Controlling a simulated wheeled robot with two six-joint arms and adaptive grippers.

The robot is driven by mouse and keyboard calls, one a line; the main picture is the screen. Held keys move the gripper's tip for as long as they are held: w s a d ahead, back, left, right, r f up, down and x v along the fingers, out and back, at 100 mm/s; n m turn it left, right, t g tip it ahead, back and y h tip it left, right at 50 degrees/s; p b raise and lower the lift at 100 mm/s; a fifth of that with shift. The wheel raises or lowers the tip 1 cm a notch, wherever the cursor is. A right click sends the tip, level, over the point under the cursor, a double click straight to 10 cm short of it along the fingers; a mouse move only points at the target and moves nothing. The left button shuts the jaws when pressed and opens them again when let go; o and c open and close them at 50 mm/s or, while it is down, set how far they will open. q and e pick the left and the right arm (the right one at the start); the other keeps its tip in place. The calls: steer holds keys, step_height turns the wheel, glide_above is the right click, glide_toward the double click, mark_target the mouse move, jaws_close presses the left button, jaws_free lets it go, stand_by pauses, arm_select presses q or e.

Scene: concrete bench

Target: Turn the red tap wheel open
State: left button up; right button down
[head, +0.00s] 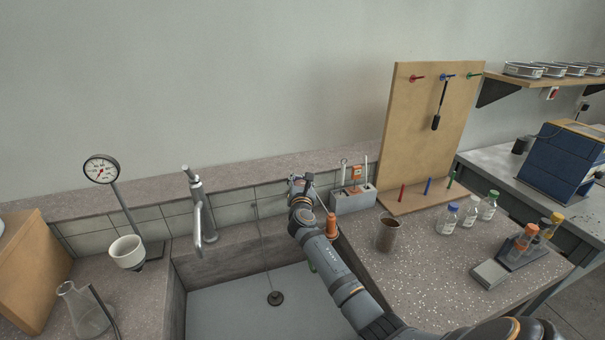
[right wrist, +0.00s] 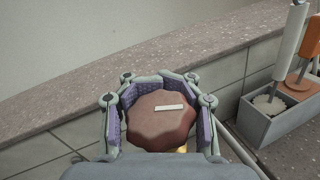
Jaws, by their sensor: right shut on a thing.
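The red tap wheel (right wrist: 155,125) fills the space between the fingers of my right gripper (right wrist: 162,112) in the right wrist view. It is a dull red, scalloped disc with a white bar mark on its face, lying nearly level in the picture. The purple-padded fingers are shut on it from both sides. A bit of brass shows below the wheel. In the head view my right gripper (head: 301,185) is at the back wall of the sink and hides the wheel. My left gripper is not in view.
A grey sink (head: 240,305) lies below, with a metal faucet (head: 197,210) to the left. A grey caddy with brushes (head: 353,200) stands close right of my gripper. A brown beaker (head: 387,236) and bottles stand on the right counter. A pegboard (head: 425,125) rises behind.

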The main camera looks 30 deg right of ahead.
steer(key=shift+a+f, duration=0.1)
steer(key=shift+f, duration=0.35)
steer(key=c, duration=1.5)
jaws_free()
steer(key=o, duration=0.5)
steer(key=shift+s+a+r, duration=0.1)
steer(key=shift+s+r, duration=0.05)
steer(key=shift+r, duration=0.15)
steer(key=v, duration=1.2)
